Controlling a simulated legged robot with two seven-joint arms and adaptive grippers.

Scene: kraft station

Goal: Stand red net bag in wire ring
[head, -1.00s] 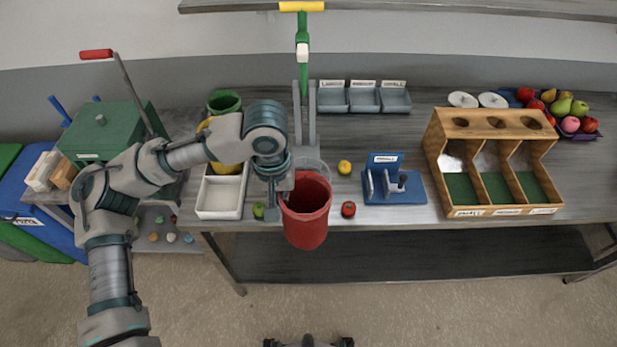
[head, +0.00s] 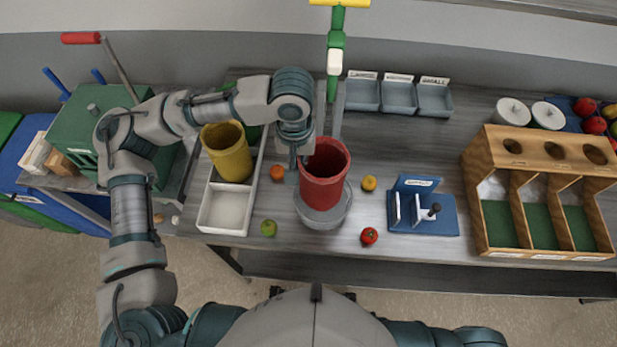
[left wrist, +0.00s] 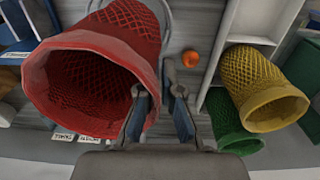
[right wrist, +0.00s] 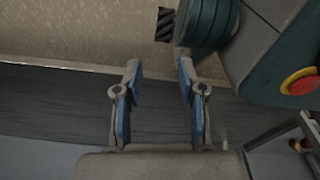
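The red net bag (head: 325,184) is upright with its mouth up, and its lower end sits within the round grey wire ring (head: 322,218) near the table's front edge. Whether its base touches the bottom is hidden. My left gripper (head: 301,160) is at the left side of the bag's rim. In the left wrist view the bag (left wrist: 125,35) fills the upper left, and the gripper's (left wrist: 160,95) fingers are parted, one over the bag's mouth and one outside its wall. My right gripper (right wrist: 158,85) is open and empty, away from the bag.
A yellow net bag (head: 228,155) stands in a white tray (head: 224,208) at left. An orange (head: 277,173), a green apple (head: 268,228), a yellow fruit (head: 369,183) and a red tomato (head: 369,236) lie around the ring. A blue stand (head: 422,215) and wooden bin (head: 540,195) are at right.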

